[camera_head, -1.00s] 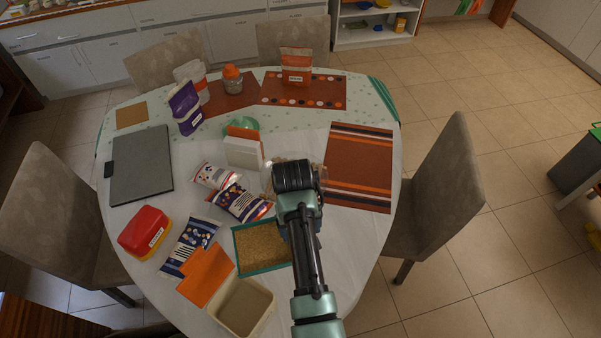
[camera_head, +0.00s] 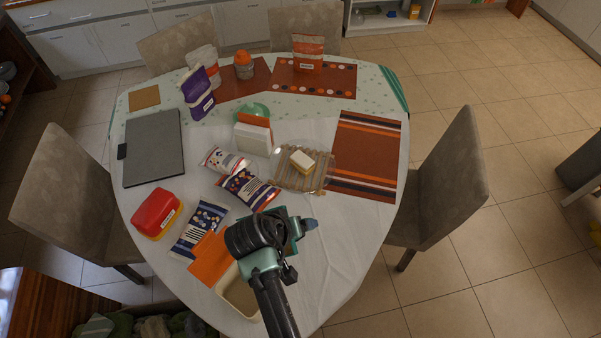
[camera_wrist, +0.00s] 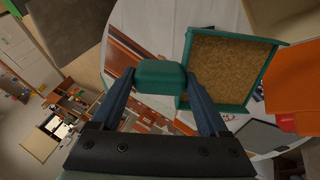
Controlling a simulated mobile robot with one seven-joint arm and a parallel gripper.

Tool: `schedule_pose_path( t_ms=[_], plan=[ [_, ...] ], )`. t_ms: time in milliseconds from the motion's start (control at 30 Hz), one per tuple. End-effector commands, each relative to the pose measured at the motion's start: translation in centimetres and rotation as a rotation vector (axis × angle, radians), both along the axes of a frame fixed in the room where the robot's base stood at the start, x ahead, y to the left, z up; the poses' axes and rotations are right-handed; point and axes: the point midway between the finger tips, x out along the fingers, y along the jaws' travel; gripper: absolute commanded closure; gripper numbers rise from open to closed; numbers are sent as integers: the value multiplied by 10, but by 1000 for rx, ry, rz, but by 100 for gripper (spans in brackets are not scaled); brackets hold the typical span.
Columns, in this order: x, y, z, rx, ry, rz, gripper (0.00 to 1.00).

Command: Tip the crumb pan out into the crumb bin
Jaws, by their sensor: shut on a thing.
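The crumb pan (camera_wrist: 226,68) is a square teal-rimmed tray with brown crumbs spread over its floor. My gripper (camera_wrist: 161,77) is shut on its teal handle (camera_wrist: 160,70) in the wrist view. In the head view my gripper (camera_head: 300,224) is above the front of the table, and my arm hides most of the pan; a teal edge (camera_head: 283,212) shows. An open cream box (camera_head: 238,296), which looks like the crumb bin, stands at the table's front edge, partly hidden by my arm. The pan's exact tilt is hard to tell.
An orange board (camera_head: 209,258) lies against the box. Snack bags (camera_head: 198,229), a red-and-yellow tub (camera_head: 157,214) and a slatted board (camera_head: 287,178) with a small block are nearby. White cloth (camera_head: 345,235) is clear at front right.

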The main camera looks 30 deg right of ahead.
Motion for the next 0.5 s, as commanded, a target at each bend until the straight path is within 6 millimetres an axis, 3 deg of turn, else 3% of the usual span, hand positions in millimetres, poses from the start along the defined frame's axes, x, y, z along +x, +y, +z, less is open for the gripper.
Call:
schedule_pose_path(
  t_ms=[500],
  plan=[
    [-12, 28, 19, -204, -96, 3, 100]
  ],
)
